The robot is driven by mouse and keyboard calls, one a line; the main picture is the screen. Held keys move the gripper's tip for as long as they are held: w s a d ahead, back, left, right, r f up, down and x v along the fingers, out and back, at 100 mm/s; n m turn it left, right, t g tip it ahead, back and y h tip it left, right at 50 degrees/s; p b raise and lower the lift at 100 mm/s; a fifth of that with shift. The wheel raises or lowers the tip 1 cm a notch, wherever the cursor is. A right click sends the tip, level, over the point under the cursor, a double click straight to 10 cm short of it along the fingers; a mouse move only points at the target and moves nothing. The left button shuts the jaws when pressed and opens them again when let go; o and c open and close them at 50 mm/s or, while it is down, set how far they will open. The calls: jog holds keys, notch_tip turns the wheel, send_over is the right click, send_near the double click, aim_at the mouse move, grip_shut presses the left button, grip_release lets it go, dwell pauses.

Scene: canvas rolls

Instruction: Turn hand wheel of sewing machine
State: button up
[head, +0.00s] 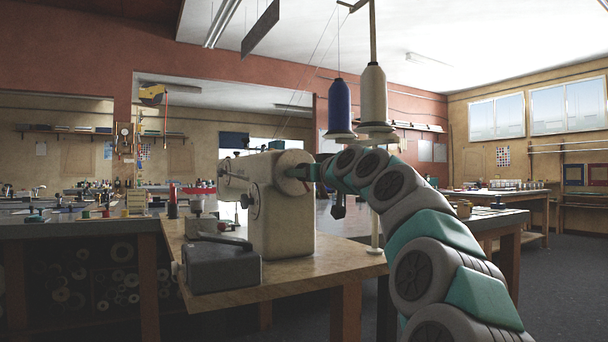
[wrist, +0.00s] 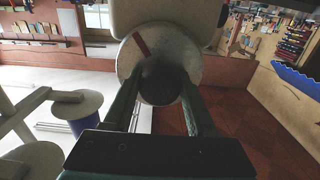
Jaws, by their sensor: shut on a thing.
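The cream sewing machine (head: 282,215) stands on a wooden table, its end facing my arm. Its hand wheel shows in the wrist view as a pale round disc (wrist: 190,57) with a red-brown mark near its upper left and a dark round hub in the middle. My gripper (wrist: 162,88) is shut on the hub, one finger on each side of it.
A blue thread cone (head: 339,107) and a cream thread cone (head: 374,99) stand on a stand close above my arm. The wooden table (head: 334,262) has bare room to the right of the machine. A grey block-shaped thing (head: 222,266) sits at the table's front left.

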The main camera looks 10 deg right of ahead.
jog(key=m+p, duration=0.2)
jog(key=m, duration=0.1)
jog(key=shift+r, duration=0.15)
jog(key=shift+a+m+p, duration=0.1)
jog(key=shift+m+p, duration=0.8)
jog(key=shift+m, duration=0.3)
jog(key=shift+m+p, duration=1.2)
jog(key=shift+m, duration=0.6)
jog(key=o, duration=1.3)
jog(key=shift+s, duration=0.15)
